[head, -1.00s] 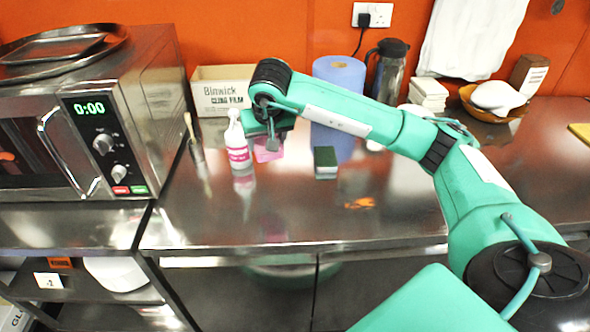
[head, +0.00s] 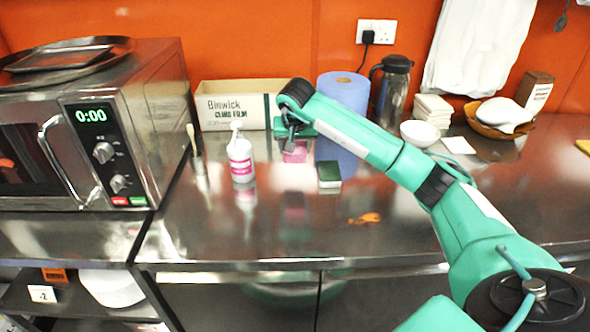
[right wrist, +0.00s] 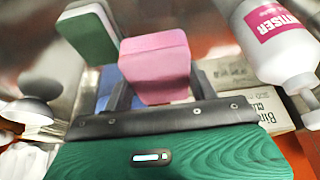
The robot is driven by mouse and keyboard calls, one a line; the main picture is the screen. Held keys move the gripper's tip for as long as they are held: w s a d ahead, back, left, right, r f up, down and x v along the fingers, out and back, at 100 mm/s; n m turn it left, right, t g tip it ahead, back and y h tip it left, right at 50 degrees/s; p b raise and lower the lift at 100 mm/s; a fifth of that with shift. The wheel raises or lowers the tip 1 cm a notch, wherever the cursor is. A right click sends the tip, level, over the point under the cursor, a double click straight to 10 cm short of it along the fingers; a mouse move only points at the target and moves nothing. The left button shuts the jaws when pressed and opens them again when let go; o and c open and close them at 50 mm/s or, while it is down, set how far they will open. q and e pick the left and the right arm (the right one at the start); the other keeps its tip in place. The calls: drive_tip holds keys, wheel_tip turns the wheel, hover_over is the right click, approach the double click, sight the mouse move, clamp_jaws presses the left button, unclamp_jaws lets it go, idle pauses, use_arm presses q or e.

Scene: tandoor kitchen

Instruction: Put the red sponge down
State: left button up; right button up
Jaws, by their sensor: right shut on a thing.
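The red sponge (head: 297,151), pinkish in these views, is between the fingers of my right gripper (head: 291,138). The right wrist view shows the sponge (right wrist: 155,65) gripped between both fingers (right wrist: 160,92). In the head view it appears held above the steel counter (head: 270,225), with a faint reflection below it; the exact height is hard to tell. It is right of the white spray bottle (head: 240,158) and left of a dark green sponge block (head: 328,178). My left gripper is not in view.
The microwave (head: 110,150) is at left. A flask (head: 392,90), white bowl (head: 419,133) and basket (head: 490,128) are at right. The front counter is mostly clear, with an orange scrap (head: 364,219).

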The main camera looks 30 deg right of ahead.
sight(295, 176)
drive_tip(key=shift+f+p, duration=0.3)
drive_tip(key=shift+f, duration=4.2)
drive_tip(key=o, duration=0.9)
